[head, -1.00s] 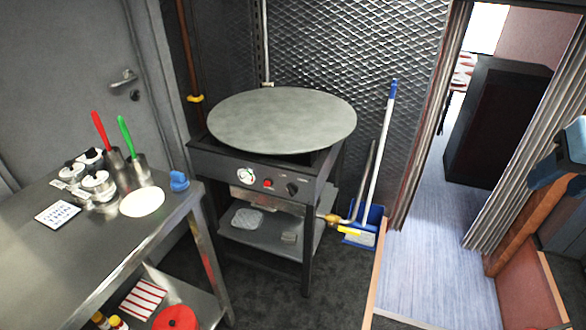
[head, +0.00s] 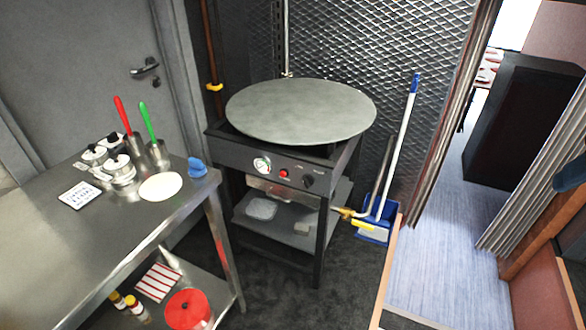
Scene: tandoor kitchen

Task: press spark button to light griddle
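The griddle (head: 300,110) is a large round grey plate on a dark metal stand in the middle of the head view. Its front panel (head: 250,153) carries a white round gauge (head: 262,164), a small red button (head: 284,173) and a black knob (head: 308,181). The red button sits between the gauge and the knob. No flame shows under the plate. My gripper is not in view.
A steel table (head: 75,240) with tins, a red and a green handled tool and a pale disc (head: 161,186) stands at left. A yellow-handled gas valve (head: 361,223) sticks out right of the stand. A blue dustpan (head: 377,218) and broom (head: 402,140) lean behind. Dark floor lies clear in front.

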